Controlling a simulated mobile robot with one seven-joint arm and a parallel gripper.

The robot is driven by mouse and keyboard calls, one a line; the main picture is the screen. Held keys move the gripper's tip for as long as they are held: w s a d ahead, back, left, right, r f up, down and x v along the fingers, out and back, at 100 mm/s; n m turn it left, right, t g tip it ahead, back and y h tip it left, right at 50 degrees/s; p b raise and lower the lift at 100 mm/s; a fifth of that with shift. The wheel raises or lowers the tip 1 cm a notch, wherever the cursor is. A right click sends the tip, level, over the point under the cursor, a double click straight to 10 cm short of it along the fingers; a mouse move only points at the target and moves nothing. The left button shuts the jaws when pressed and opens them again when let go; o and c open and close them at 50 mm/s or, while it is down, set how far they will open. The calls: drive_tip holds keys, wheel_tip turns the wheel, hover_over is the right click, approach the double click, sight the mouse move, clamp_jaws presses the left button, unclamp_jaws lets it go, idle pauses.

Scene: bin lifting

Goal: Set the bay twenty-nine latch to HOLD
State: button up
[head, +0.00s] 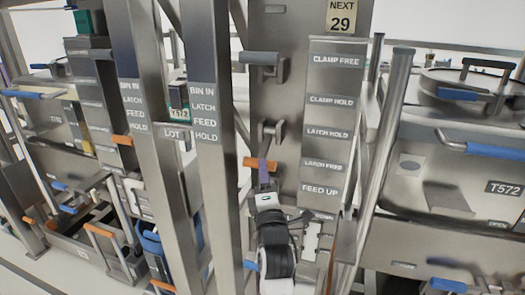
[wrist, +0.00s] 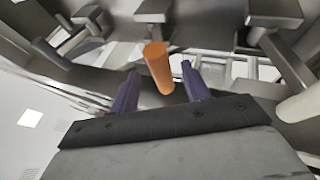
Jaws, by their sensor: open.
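The bay twenty-nine panel (head: 335,75) stands right of centre in the head view, with a "NEXT 29" tag above it. Its orange-ended latch lever (head: 258,163) sits about level with the LATCH FREE label (head: 323,166), below the LATCH HOLD label (head: 328,133). My gripper (head: 263,172) reaches up to the lever from below, its purple fingers partly covering it. In the wrist view the orange handle (wrist: 158,68) stands between the two open fingers of my gripper (wrist: 160,77), with visible gaps to each side. Contact cannot be seen.
A steel post (head: 215,180) stands close left of my gripper, a slanted tube (head: 385,140) to the right. A bin marked T572 (head: 475,185) is at far right.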

sight(263, 157)
drive_tip(key=p+x, duration=0.1)
drive_tip(key=x, duration=0.4)
drive_tip(key=shift+p, duration=0.35)
clamp_jaws()
